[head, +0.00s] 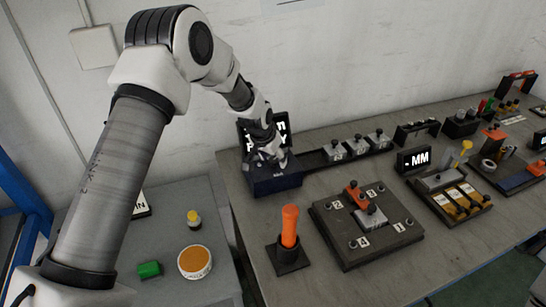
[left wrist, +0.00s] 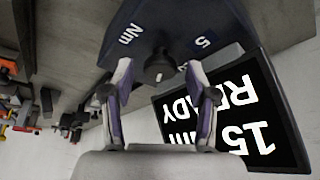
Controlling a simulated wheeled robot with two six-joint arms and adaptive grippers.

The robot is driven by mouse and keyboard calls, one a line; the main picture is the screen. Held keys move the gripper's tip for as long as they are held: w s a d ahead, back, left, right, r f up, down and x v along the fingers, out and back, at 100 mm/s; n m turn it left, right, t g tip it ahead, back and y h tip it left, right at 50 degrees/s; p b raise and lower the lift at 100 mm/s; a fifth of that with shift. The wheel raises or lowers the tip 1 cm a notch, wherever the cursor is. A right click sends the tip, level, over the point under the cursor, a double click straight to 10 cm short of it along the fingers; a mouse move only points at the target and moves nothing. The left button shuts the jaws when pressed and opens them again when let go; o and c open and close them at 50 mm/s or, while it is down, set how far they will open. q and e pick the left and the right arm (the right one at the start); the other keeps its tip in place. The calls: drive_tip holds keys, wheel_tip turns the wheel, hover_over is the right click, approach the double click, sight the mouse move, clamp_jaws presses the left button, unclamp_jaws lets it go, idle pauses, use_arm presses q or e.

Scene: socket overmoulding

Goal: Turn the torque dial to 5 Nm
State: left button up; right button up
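The torque dial (left wrist: 160,70) is a dark round knob with a small white mark, on top of a dark blue box (head: 276,182). The box also shows in the left wrist view, with a "5" label (left wrist: 203,42) and an "Nm" label (left wrist: 130,33). A black display (left wrist: 225,110) beside it reads "15 Nm READY", upside down in that view. My left gripper (left wrist: 159,75) is open, with one finger on each side of the dial; gaps show between fingers and knob. In the head view my left gripper (head: 272,161) partly hides the box and display (head: 282,128). My right gripper is not in view.
An orange-handled tool (head: 289,226) stands in a holder in front of the box. A dark fixture plate (head: 330,250) with numbered spots lies right of it. A rail with grey blocks (head: 358,146) runs right from the box. A side table (head: 150,225) holds small items.

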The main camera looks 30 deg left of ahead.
use_arm(q)
drive_tip(key=c, duration=0.8)
